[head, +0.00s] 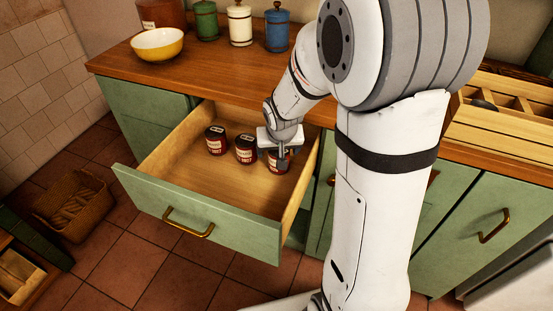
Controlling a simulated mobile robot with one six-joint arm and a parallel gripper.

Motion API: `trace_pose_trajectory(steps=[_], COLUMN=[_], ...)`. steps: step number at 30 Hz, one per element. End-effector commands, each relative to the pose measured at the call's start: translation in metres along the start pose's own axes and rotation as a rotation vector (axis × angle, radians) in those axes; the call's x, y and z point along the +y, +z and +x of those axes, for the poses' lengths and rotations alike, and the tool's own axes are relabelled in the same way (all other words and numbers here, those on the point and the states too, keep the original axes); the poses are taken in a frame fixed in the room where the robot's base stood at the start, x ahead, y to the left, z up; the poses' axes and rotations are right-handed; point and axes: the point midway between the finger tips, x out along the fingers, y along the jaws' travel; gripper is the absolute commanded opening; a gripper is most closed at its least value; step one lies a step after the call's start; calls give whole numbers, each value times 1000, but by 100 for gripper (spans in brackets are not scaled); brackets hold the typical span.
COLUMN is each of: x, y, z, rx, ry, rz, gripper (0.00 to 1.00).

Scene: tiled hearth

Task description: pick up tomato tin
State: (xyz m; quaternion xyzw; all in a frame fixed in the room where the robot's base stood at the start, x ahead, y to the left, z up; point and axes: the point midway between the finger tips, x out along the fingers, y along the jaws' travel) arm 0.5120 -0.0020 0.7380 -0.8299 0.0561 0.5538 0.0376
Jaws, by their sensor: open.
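Three dark red tins with pale labels stand upright in a row in an open wooden drawer (190,176). They are the left tin (215,141), the middle tin (246,151) and the right tin (277,164). The labels are too small to read surely, so I cannot tell which is the tomato tin. My gripper (283,160) is open and points down at the right tin, with its fingers at the tin's top. The gripper hides part of that tin. I cannot tell whether the fingers touch it.
The drawer's green front (200,215) and side walls surround the tins; its front left floor is bare. On the wooden counter (128,62) behind stand a yellow bowl (158,44) and green, cream and blue canisters. A basket (75,205) stands on the tiled floor at left.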

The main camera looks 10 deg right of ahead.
Motion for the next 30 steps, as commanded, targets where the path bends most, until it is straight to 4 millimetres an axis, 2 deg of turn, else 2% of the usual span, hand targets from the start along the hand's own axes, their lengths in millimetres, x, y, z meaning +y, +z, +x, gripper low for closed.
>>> trace_pose_trajectory(steps=[1,4,12,30], x=[2,2,2,2], y=[3,2,1,1], z=[12,25,27,27], rx=[-4,-3,-1,-1], ry=[1,0,0,1], rz=[1,0,0,1], gripper=[79,79,78,29])
